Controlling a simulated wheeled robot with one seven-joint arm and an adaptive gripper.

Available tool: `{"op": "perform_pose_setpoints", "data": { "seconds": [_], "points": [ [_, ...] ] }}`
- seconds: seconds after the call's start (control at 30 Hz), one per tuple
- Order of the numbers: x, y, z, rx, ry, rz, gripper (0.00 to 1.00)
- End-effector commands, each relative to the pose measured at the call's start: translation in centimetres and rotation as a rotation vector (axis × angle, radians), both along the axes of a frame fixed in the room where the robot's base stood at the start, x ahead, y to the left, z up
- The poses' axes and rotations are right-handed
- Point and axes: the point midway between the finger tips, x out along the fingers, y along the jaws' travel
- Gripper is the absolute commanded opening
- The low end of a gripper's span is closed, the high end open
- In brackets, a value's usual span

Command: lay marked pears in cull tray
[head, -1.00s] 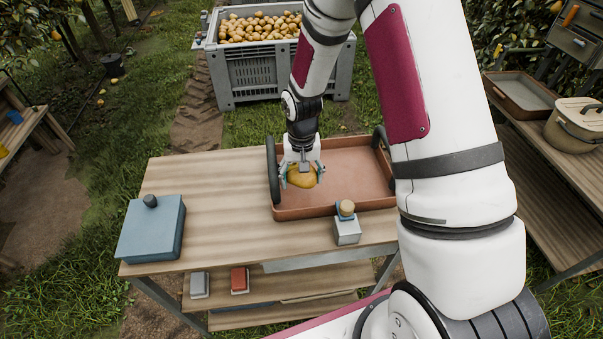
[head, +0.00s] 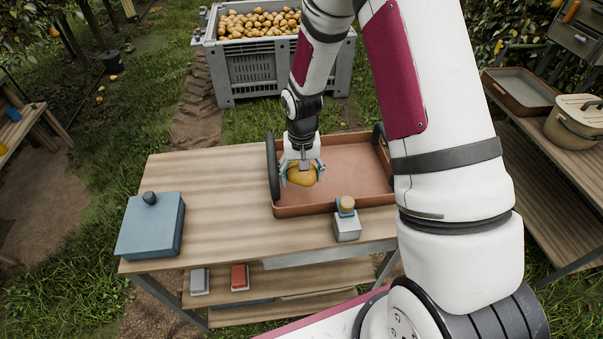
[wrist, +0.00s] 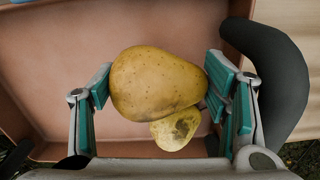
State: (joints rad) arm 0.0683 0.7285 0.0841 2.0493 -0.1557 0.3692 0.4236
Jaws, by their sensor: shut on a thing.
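My gripper (head: 302,176) is shut on a yellow pear (wrist: 155,82) and holds it between its teal-padded fingers, over the left part of the brown tray (head: 350,168). In the wrist view the held pear shows small dark specks. A smaller-looking yellow pear (wrist: 175,130) with dark blotches shows partly behind it, over the tray; I cannot tell whether the two touch. The tray has dark curved handles at its left and right ends. Its visible floor is otherwise bare, with its right end partly hidden by my arm.
A blue box (head: 151,227) with a dark knob stands at the table's left. A small grey block with a round tan top (head: 346,222) stands before the tray. A grey bin (head: 270,75) full of pears is behind the table. The table's left middle is clear.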

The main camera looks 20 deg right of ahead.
Motion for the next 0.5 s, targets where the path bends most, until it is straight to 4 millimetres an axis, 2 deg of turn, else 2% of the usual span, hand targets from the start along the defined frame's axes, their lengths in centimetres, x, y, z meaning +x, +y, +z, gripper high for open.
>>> {"op": "perform_pose_setpoints", "data": {
  "seconds": [0.5],
  "points": [
    [-0.01, 0.00, -0.72, 0.000, 0.001, 0.000, 0.34]
  ]
}}
